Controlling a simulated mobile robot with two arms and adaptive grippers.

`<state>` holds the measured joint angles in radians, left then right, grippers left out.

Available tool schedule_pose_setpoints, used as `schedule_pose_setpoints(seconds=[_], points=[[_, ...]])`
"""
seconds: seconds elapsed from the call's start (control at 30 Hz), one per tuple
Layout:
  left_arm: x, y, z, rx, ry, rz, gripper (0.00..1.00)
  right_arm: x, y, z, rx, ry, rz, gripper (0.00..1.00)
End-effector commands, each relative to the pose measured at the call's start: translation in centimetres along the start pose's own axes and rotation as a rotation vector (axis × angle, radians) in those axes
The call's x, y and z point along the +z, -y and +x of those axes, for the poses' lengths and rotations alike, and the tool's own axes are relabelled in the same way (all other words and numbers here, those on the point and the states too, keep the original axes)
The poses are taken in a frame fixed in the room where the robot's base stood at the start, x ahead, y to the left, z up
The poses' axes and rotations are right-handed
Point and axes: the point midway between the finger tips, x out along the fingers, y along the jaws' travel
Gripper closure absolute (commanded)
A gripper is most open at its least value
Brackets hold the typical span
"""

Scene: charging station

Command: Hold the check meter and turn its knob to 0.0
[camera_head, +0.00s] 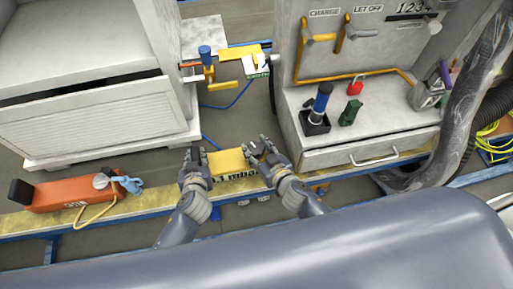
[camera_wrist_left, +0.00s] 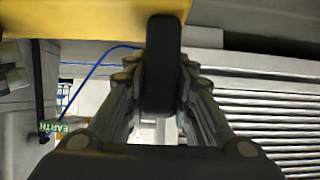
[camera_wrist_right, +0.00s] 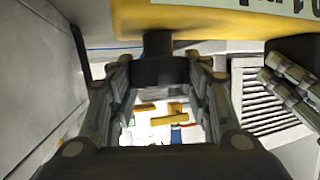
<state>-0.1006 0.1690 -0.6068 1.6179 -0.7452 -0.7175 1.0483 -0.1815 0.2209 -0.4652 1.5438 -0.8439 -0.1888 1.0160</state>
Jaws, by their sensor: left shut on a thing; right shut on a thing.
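The check meter is a yellow box (camera_head: 230,161) with a white label, part of whose print shows along its lower edge. It is between my two grippers, above the narrow bench edge. My left gripper (camera_head: 196,157) is shut on a black handle-like part (camera_wrist_left: 162,65) at the meter's left end. My right gripper (camera_head: 262,149) is shut on a short black knob (camera_wrist_right: 158,70) on the meter's right side. The yellow body also shows in the right wrist view (camera_wrist_right: 190,22). The knob's setting cannot be read.
An orange box (camera_head: 70,193) with a blue clamp (camera_head: 128,184) lies at left on the yellow-blue bench edge. A grey cabinet (camera_head: 95,120) stands behind left. The charging unit (camera_head: 365,150) at right carries a blue-black handled tool (camera_head: 320,105), a red padlock (camera_head: 355,88) and a green piece (camera_head: 350,113).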

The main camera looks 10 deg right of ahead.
Motion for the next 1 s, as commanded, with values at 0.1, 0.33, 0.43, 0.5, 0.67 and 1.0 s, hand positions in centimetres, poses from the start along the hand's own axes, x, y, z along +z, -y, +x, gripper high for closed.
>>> schedule_pose_setpoints(seconds=[0.1, 0.33, 0.43, 0.5, 0.67, 1.0], points=[[-0.04, -0.01, 0.00, 0.000, -0.001, 0.002, 0.96, -0.08, -0.18, 0.07, -0.077, -0.002, -0.040, 0.79], [-0.05, -0.05, 0.00, 0.001, -0.001, 0.002, 0.96, -0.13, -0.03, 0.07, -0.193, -0.003, -0.085, 0.79], [-0.04, -0.07, -0.01, 0.002, -0.001, 0.002, 0.96, -0.11, 0.03, 0.07, -0.228, -0.002, -0.096, 0.79], [-0.04, -0.09, -0.01, 0.002, -0.001, 0.002, 0.96, -0.09, 0.01, 0.05, -0.245, -0.002, -0.103, 0.79], [-0.04, -0.12, -0.02, 0.003, -0.001, 0.002, 0.96, -0.05, 0.05, -0.02, -0.267, -0.001, -0.109, 0.79], [-0.02, -0.14, -0.02, 0.003, -0.001, 0.001, 0.96, -0.03, 0.02, -0.05, -0.271, -0.001, -0.108, 0.79]])
